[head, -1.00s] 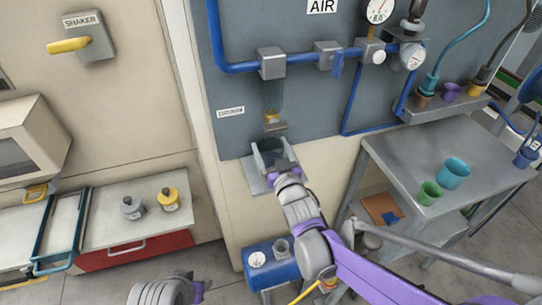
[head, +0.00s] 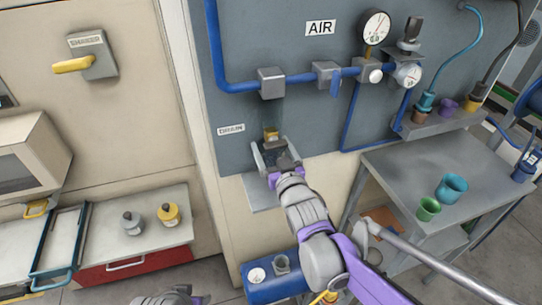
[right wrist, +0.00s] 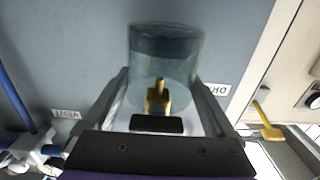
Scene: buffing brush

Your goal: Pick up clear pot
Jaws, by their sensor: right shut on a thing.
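The clear pot (head: 273,122) is a see-through cylinder against the grey panel, below a grey block on the blue pipe. In the right wrist view the clear pot (right wrist: 165,65) stands between the two fingers, with a dark band at its far end and a yellow fitting (right wrist: 157,97) at its near end. My right gripper (head: 272,155) reaches up to the pot's lower part, and in the right wrist view my right gripper (right wrist: 160,100) is shut on the pot. Whether the pot touches the block above is unclear. Only part of my left arm shows at the bottom edge.
A small grey shelf (head: 262,194) sits below the gripper. Blue pipe (head: 238,68) and gauges (head: 376,28) are on the panel above. A grey table (head: 400,170) with a green cup (head: 428,208) and a teal cup (head: 451,187) is at right. A blue box (head: 262,290) stands low in front.

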